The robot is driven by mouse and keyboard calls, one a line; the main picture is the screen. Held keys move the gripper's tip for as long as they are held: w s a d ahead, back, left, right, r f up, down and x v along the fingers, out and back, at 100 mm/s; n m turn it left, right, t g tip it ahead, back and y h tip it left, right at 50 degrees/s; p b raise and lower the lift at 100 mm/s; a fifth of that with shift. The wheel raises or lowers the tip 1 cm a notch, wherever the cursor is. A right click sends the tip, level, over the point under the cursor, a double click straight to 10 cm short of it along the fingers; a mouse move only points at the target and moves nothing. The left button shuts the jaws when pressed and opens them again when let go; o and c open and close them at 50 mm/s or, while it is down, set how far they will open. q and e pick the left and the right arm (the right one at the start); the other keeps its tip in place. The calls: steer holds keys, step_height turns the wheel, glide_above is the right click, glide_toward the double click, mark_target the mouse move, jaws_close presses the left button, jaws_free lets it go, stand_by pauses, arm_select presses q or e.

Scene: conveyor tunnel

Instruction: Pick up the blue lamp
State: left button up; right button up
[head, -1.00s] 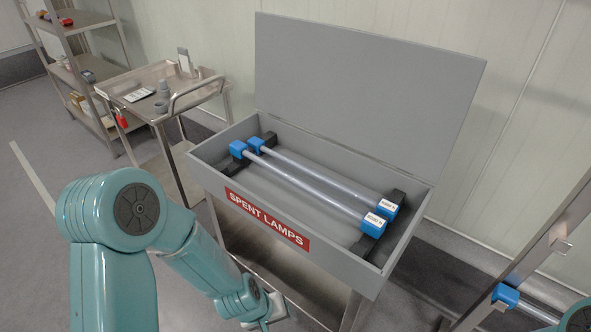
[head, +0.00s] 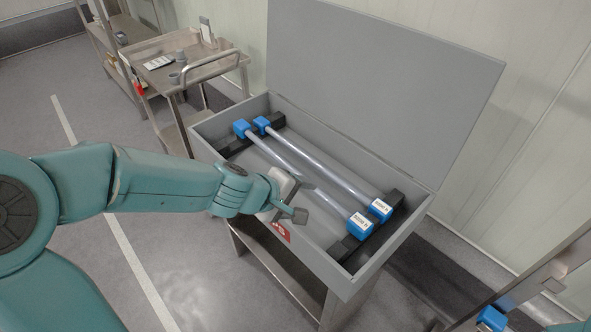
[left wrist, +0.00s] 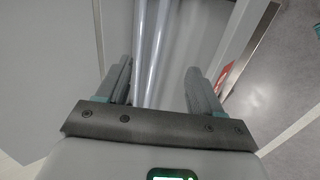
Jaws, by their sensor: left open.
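Two clear tube lamps with blue end caps lie side by side in a grey open box (head: 335,271) in the head view. The front lamp (head: 360,225) is partly covered by my gripper; the rear lamp (head: 380,209) lies just behind it. Both rest across black supports. My left gripper (head: 302,200) is open above the box's front side, close to the front lamp's middle. In the left wrist view, both tubes (left wrist: 153,45) run lengthwise beyond the open fingers (left wrist: 159,72). I cannot tell the exact gap to them. My right gripper is not seen.
The box's raised lid (head: 385,85) stands behind the lamps. A metal cart (head: 180,65) with small items stands left of the box. At the lower right, another blue-capped piece (head: 491,318) sits by a slanted metal frame (head: 545,275).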

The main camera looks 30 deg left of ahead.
arm_select(q)
steer(key=b, duration=0.4)
glide_toward(328, 202)
step_height(328, 202, down, 4)
steer(key=w, duration=0.2)
steer(key=shift+w+d+f, duration=0.15)
steer(key=shift+w+d, duration=0.3)
steer(key=shift+w, duration=0.15)
steer(key=b+x, duration=0.2)
steer(key=x, duration=0.3)
steer(key=shift+w+d, duration=0.2)
steer(key=shift+d, duration=0.05)
steer(key=shift+c, duration=0.6)
steer(key=c, duration=1)
jaws_close()
